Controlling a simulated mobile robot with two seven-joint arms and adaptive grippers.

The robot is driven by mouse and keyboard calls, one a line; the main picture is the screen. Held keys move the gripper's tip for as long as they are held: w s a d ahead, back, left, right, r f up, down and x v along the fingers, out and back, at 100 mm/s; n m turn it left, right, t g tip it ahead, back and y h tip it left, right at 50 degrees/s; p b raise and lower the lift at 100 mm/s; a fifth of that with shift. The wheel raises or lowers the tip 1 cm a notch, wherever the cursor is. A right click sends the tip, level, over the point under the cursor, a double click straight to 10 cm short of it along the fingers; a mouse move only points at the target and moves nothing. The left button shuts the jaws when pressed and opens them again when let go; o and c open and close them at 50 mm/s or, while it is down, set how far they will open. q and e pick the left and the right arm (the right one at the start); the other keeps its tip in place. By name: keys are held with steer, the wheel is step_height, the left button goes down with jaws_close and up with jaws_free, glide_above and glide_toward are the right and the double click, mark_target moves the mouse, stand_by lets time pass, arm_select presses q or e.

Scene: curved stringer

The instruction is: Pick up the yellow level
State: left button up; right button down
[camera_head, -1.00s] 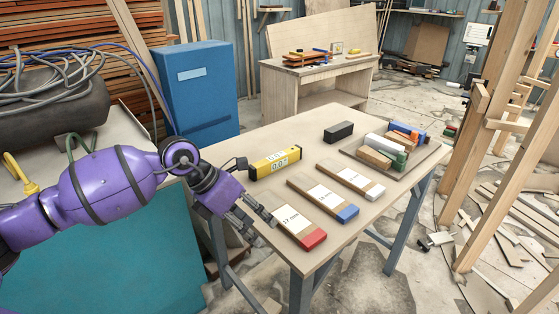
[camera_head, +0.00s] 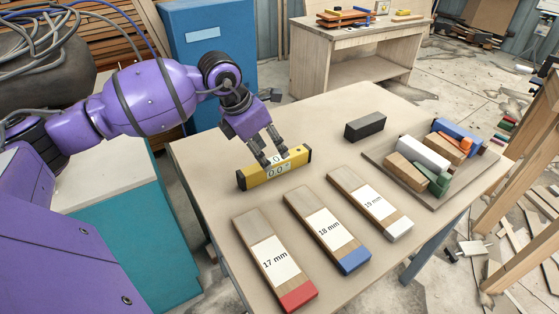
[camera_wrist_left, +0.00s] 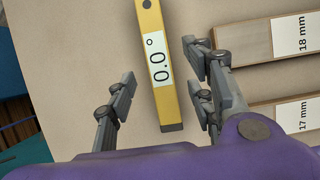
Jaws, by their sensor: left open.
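The yellow level (camera_head: 256,178) lies on the wooden table, with black ends and a white display reading about 0.0°. In the head view my left gripper (camera_head: 272,160) is just above the level's middle, fingers pointing down and partly covering it. In the left wrist view the level (camera_wrist_left: 164,103) runs between the spread fingers of my left gripper (camera_wrist_left: 160,95), with one finger on its left and the others on its right. The gripper is open, and I see gaps on both sides of the level. My right gripper is not in view.
Wooden blocks marked 17 mm (camera_head: 261,241), 18 mm (camera_head: 318,216) and 19 mm (camera_head: 366,195) lie in front of the level. A black block (camera_head: 365,126) and a tray (camera_head: 457,190) of several coloured blocks are to the right. The table (camera_head: 214,196) is clear left of the level.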

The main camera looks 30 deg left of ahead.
mark_target(275, 160)
arm_select(q)
steer(key=shift+w+d+f, duration=0.1)
steer(key=shift+d+f, duration=0.05)
steer(key=shift+f, duration=0.35)
steer(key=x, duration=0.4)
steer(key=shift+w+d+f+p, duration=0.1)
steer(key=shift+w+f+p, duration=0.05)
steer(key=shift+w+p, duration=0.25)
steer(key=shift+f, duration=0.25)
steer(key=c, duration=1)
jaws_close()
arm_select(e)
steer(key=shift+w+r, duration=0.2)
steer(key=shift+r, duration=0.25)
